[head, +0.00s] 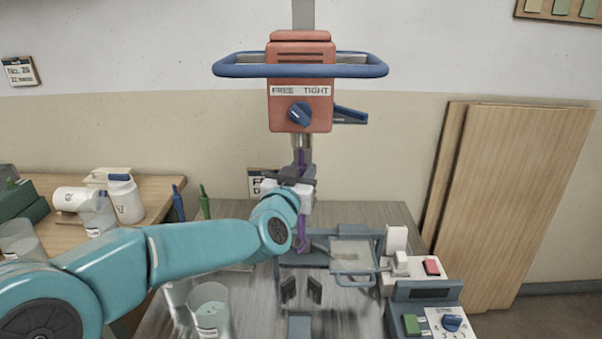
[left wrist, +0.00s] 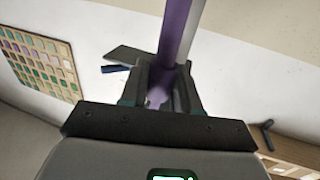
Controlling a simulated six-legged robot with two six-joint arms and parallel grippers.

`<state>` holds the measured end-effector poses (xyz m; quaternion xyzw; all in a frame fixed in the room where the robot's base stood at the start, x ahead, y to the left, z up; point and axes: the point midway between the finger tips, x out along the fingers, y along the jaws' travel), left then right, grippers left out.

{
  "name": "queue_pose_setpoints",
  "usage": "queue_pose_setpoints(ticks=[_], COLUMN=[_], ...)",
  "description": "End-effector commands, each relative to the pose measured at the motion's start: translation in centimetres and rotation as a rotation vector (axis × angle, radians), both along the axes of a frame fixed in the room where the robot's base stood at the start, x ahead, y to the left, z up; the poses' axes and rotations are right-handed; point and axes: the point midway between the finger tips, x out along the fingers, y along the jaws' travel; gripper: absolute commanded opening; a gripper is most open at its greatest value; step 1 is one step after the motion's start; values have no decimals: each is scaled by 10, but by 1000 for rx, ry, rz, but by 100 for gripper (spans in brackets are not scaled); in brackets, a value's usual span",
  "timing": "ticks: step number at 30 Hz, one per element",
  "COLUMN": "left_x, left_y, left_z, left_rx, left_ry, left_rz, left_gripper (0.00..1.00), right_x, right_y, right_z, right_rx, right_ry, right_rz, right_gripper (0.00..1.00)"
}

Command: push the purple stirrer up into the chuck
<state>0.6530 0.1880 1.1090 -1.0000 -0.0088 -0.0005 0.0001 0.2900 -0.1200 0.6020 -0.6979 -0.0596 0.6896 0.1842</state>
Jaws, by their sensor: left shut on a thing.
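The purple stirrer (head: 302,234) stands upright under the orange mixer head (head: 300,85). My left gripper (head: 298,180) is shut around its shaft, a little below the silver chuck (head: 303,143). The shaft's top meets or nearly meets the chuck; I cannot tell whether it is inside. In the left wrist view the purple shaft (left wrist: 178,35) rises from between the jaws (left wrist: 162,82). The stirrer's lower part is partly hidden by my left arm. The blue knob (head: 300,113) under the FREE and TIGHT labels is on the head's front. My right gripper is not in view.
A blue handle bar (head: 232,70) surrounds the mixer head. A blue-framed clear guard (head: 352,256) stands right of the stirrer, beside a control box (head: 430,310). Translucent buckets (head: 209,308) and a white jug (head: 125,199) are at left. Two dark pads (head: 314,290) stand below the stirrer.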

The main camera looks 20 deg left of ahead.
Motion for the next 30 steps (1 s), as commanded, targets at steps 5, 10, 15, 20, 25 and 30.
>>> queue_pose_setpoints(ticks=[5,10,15,20,25,30], left_x=[0,0,0,0,0,0], left_y=[0,0,0,0,0,0], left_z=[5,8,10,13,16,16], left_rx=[0,0,0,0,0,0], left_ry=[-2,-2,-2,-2,-2,-2], left_rz=[0,0,0,0,0,0], left_gripper=[1,1,1,1,1,1], right_x=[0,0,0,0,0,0], right_y=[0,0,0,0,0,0], right_z=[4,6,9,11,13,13], right_rx=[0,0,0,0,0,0], right_ry=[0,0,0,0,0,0], right_rz=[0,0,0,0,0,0], right_gripper=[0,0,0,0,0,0])
